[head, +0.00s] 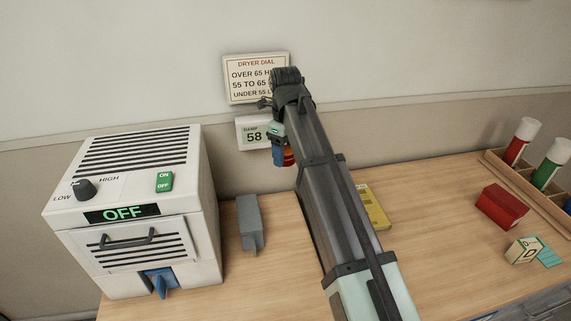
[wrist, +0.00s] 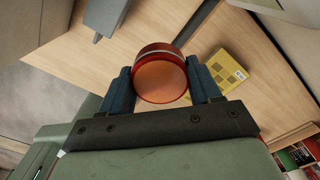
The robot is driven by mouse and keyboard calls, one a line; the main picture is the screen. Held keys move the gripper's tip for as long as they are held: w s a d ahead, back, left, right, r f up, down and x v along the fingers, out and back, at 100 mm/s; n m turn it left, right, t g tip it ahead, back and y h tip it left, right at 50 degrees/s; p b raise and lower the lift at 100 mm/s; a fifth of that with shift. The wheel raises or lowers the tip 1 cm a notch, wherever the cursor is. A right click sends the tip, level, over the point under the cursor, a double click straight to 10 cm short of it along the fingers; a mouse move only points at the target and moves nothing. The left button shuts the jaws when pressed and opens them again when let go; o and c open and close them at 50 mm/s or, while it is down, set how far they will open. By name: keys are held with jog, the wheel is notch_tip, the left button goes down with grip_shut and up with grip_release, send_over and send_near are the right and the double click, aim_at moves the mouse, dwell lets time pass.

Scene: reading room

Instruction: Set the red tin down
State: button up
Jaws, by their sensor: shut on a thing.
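The red tin (wrist: 161,79) is round with an orange-red end face. My gripper (wrist: 160,85) is shut on it, one dark blue finger on each side in the wrist view. In the head view my gripper (head: 283,157) hangs beside the wall, left of my arm, and a small orange-red part of the tin (head: 289,156) shows there. The tin is held above the wooden table (head: 430,225), apart from it. Most of the tin is hidden in the head view.
A white dryer (head: 135,215) reading OFF stands at left. Near it is a grey block (head: 249,223). A yellow box (head: 373,207) lies behind my arm. At right are a red block (head: 501,206), a letter cube (head: 524,250) and a wooden rack (head: 530,178). Bare table lies between.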

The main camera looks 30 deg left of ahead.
jog(key=shift+r, duration=0.6)
jog(key=shift+w+d, duration=0.3)
jog(key=w+d+f+m, duration=0.1)
jog(key=w+d+m, duration=0.1)
jog(key=w+d, duration=0.65)
jog(key=n, duration=0.2)
send_over(436, 220)
notch_tip(436, 220, down, 11)
jog(key=shift+w+f, duration=0.1)
jog(key=shift+f, duration=4.75)
jog(key=shift+f, duration=0.15)
